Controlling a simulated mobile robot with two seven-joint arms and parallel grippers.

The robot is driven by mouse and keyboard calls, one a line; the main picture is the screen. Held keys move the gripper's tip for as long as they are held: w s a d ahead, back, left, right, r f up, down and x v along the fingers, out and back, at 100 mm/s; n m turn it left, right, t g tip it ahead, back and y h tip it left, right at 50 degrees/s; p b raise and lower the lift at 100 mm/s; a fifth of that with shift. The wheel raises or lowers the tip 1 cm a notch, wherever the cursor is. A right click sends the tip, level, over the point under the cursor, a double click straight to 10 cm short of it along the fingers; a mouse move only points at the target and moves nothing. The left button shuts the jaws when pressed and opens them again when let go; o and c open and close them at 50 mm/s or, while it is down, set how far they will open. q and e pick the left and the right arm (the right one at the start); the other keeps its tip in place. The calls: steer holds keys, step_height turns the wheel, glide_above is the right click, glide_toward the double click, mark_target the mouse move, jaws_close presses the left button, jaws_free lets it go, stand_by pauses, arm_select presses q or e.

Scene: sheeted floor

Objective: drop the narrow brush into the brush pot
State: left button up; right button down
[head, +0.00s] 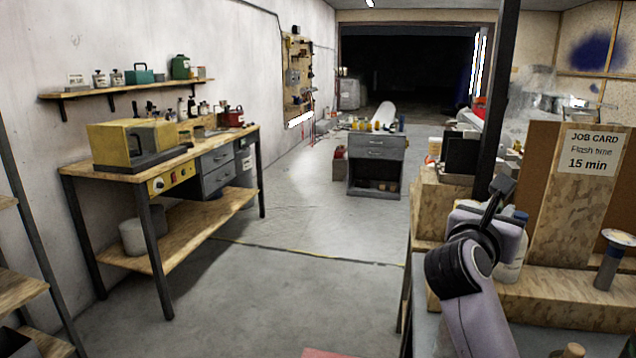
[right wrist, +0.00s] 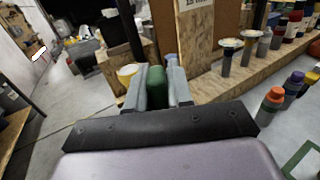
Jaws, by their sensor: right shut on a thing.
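My right gripper (head: 503,188) is raised at the right of the head view, beside a wooden shelf unit. In the right wrist view, its two grey fingers (right wrist: 156,88) are shut on a green, rounded thing (right wrist: 155,86). This looks like the handle of the narrow brush; its bristles are hidden. My left gripper is in neither view.
Capped bottles (right wrist: 271,98) stand at the right. A job card (head: 594,150) is on an upright board. A dark post (head: 495,90) rises behind my gripper.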

step_height(320, 180, down, 5)
steer(key=b, duration=0.3)
steer(key=shift+r, duration=0.15)
steer(key=c, duration=0.9)
jaws_free()
steer(key=b+v, duration=0.1)
steer(key=v, duration=0.6)
steer(key=shift+b, duration=0.35)
steer(key=shift+s, duration=0.1)
